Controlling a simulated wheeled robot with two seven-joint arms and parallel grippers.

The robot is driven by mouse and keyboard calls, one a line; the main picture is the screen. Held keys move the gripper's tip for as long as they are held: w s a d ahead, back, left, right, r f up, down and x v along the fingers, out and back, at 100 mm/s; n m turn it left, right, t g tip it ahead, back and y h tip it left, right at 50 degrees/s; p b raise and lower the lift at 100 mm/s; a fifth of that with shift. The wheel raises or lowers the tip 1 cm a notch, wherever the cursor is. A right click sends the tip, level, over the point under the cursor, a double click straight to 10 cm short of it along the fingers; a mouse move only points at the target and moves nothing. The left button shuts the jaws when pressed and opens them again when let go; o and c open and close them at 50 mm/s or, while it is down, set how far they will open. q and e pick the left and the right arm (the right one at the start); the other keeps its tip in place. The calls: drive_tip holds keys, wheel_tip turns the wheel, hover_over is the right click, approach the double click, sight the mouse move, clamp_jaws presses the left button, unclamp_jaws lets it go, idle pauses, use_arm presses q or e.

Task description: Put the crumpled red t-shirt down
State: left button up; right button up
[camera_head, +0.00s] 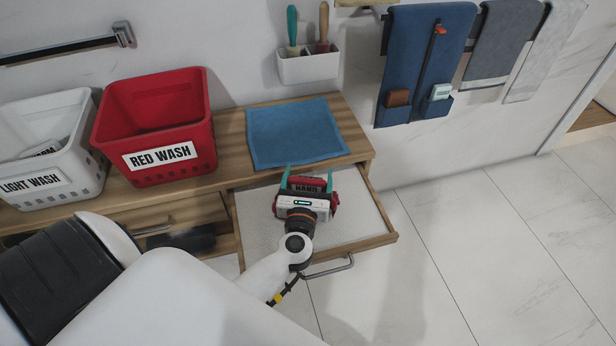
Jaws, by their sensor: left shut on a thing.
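My left gripper (308,177) reaches over the open drawer (370,220), its teal fingers pointing toward the counter. It is shut on the crumpled red t-shirt (335,203). Only small red parts of the shirt show, between the fingers and at both sides of the gripper body; the rest is hidden under the gripper. I cannot tell whether the shirt touches the pale drawer bottom. My right gripper is not in view.
On the wooden counter stand a red bin marked RED WASH (155,125) and a white bin marked LIGHT WASH (45,150). A blue cloth (295,132) lies flat behind the drawer. Towels (425,60) hang at right. Floor right of the drawer is clear.

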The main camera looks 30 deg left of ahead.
sight(306, 188)
use_arm(q)
drive_tip(key=o, duration=1.3)
drive_tip(key=shift+c, duration=0.2)
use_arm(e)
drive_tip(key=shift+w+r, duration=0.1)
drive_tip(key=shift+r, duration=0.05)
use_arm(q)
drive_tip(key=shift+r, duration=0.15)
drive_tip(key=v, duration=0.5)
drive_tip(key=shift+f, duration=0.2)
drive_tip(key=b+v, duration=0.1)
drive_tip(key=v, duration=0.6)
drive_tip(key=shift+r, duration=0.15)
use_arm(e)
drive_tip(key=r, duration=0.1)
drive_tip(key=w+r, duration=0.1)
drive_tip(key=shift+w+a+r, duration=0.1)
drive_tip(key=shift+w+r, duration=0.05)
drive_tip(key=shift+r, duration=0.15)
